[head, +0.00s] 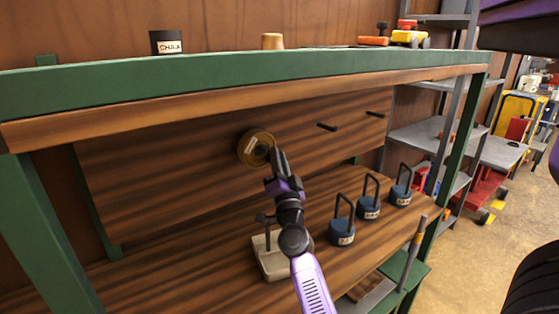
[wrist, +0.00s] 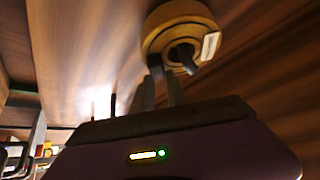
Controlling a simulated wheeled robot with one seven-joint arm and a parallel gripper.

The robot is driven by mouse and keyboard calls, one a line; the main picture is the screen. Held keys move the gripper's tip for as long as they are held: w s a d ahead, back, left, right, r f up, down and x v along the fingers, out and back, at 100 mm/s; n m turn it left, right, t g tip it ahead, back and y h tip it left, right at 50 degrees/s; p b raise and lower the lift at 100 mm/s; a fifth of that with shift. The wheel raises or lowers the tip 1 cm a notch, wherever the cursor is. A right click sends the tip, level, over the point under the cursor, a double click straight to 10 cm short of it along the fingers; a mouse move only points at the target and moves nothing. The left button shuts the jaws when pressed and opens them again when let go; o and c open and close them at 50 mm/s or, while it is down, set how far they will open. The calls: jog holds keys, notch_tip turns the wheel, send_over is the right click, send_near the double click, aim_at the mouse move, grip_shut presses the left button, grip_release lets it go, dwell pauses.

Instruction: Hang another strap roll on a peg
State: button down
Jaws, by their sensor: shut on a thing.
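A yellow-brown strap roll (head: 252,146) is up against the wooden back board (head: 190,170), left of two bare dark pegs, the middle peg (head: 327,127) and the right peg (head: 375,114). My gripper (head: 273,156) reaches up to the roll's lower right side and is shut on it. In the wrist view the roll (wrist: 158,42) has a pale label, and my gripper's fingertips (wrist: 170,68) are at its ring wall, one at the hole. Whether a peg passes through the roll cannot be seen. Two thin pegs also show left of my fingers in the wrist view (wrist: 113,105).
A pale block (head: 274,266) with a dark post stands on the lower shelf beside my arm. Blue weights with tall handles (head: 342,232) stand to its right. The green-edged top shelf (head: 200,75) overhangs the board, carrying a chalk cup (head: 166,44).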

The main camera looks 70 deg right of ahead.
jog(key=shift+r, duration=0.1)
dwell(0.3)
jog(key=c, duration=1.3)
grip_release()
jog(key=shift+o, duration=0.2)
jog(key=s+a+f, duration=0.3)
jog(key=s+a, duration=0.6)
jog(key=s, duration=0.1)
jog(key=shift+a+f+p, duration=0.25)
jog(key=shift+f+p, duration=0.1)
jog(key=shift+p, duration=0.1)
jog(key=shift+w, duration=0.15)
